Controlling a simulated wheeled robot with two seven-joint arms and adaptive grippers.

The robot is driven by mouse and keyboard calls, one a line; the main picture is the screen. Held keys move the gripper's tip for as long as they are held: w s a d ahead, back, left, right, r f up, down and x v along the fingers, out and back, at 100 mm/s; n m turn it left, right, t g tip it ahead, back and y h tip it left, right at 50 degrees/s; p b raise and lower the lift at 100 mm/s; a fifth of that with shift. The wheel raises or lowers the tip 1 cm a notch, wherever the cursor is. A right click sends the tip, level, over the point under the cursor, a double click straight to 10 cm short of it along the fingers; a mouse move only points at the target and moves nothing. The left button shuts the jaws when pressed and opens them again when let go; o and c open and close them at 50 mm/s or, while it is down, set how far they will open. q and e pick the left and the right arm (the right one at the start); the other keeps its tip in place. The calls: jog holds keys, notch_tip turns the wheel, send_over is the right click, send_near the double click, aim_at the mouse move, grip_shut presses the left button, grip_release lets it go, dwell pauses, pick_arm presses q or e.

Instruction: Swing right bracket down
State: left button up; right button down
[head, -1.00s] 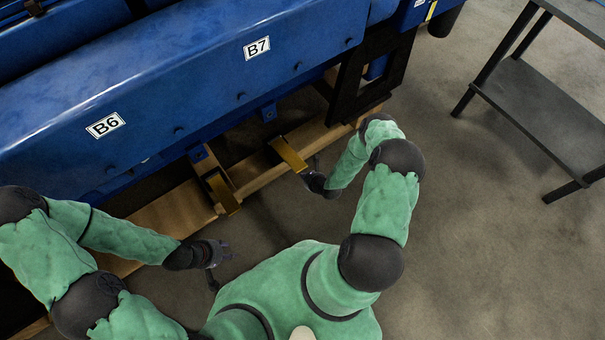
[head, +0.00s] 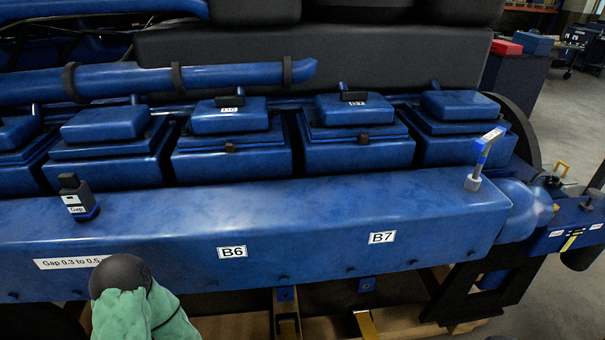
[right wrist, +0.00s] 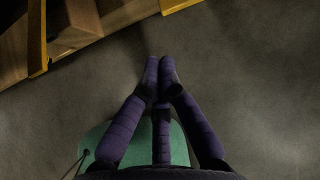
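The right bracket (head: 366,325) is a yellow bar under the B7 end of the blue engine, cut off by the bottom edge of the head view. The other bracket (head: 288,328) stands to its left, below B6.
The blue engine side (head: 310,230) spans the head view. A black gap tool (head: 76,197) and an upright blue-handled tool (head: 484,158) stand on its ledge. Wooden beams (right wrist: 80,25) lie below. Bare floor (right wrist: 255,70) is clear around my right gripper.

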jog(key=s+a+r+n+g+y, duration=0.1)
jog(key=s+a+r+n+g, duration=0.2)
jog(key=n, duration=0.8)
jog(key=s+a+r+n+g+y, duration=0.1)
jog(key=s+a+r+n+g, duration=0.1)
jog(key=a+r+n, duration=0.6)
jog(key=s+a+n, duration=0.1)
jog(key=a+n, duration=0.2)
jog(key=a, duration=0.1)
jog(key=shift+s+a+g+y, duration=0.2)
jog(key=shift+g+y, duration=0.1)
jog(key=shift+g, duration=0.1)
jog(key=c, duration=1.9)
grip_release()
jog(key=s+a+r+n, duration=0.1)
jog(key=s+n, duration=0.1)
jog(key=s+a+r+n+g, duration=0.1)
jog(key=s+r+n, duration=0.1)
jog(key=n, duration=0.1)
jog(key=s+a+r+n+g, duration=0.1)
jog(key=s+r+n, duration=0.1)
jog(key=n, duration=0.1)
jog(key=shift+a, duration=0.35)
jog(key=o, duration=0.5)
jog(key=shift+s+a+r+n, duration=0.1)
jog(key=shift+s+r+n, duration=0.05)
jog(key=shift+n, duration=0.15)
